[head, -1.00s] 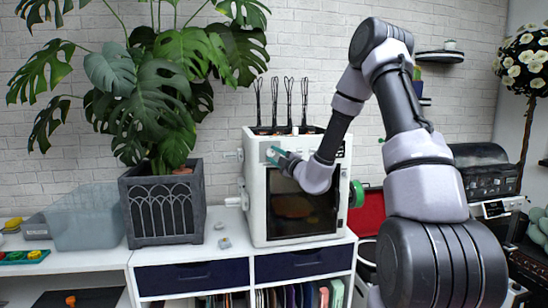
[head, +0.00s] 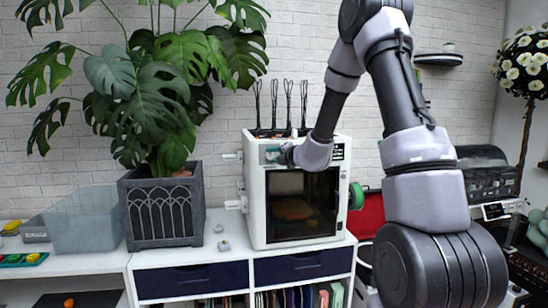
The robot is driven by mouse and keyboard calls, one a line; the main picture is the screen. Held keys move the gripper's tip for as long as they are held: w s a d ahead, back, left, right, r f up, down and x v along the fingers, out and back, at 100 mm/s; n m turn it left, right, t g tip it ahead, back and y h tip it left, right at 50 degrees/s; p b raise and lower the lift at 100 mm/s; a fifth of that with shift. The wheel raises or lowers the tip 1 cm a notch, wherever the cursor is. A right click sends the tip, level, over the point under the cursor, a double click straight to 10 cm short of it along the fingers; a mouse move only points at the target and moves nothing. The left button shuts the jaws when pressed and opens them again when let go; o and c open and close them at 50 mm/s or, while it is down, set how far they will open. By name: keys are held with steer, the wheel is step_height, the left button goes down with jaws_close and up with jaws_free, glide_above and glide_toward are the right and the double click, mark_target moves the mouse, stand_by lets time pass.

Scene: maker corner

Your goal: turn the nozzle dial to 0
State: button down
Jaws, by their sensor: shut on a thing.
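The white 3D printer (head: 257,215) stands on the cabinet, with a dark front door. A small teal patch (head: 271,154) shows at the upper left of its front panel. My gripper (head: 278,156) is at this spot, against the front panel, and is shut on the nozzle dial. The dial is hidden behind the gripper and wrist, so its pointer and the number it shows cannot be read.
A potted monstera (head: 163,210) stands left of the printer. A green spool (head: 356,196) sticks out on the printer's right side. Small grey pieces (head: 222,245) lie on the white cabinet top, left of the printer. A translucent bin (head: 85,220) is farther left.

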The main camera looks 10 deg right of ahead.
steer(key=shift+n, duration=0.4)
steer(key=shift+c, duration=2.3)
jaws_free()
steer(key=v, duration=1)
steer(key=shift+s+r, duration=0.15)
steer(key=shift+s, duration=0.2)
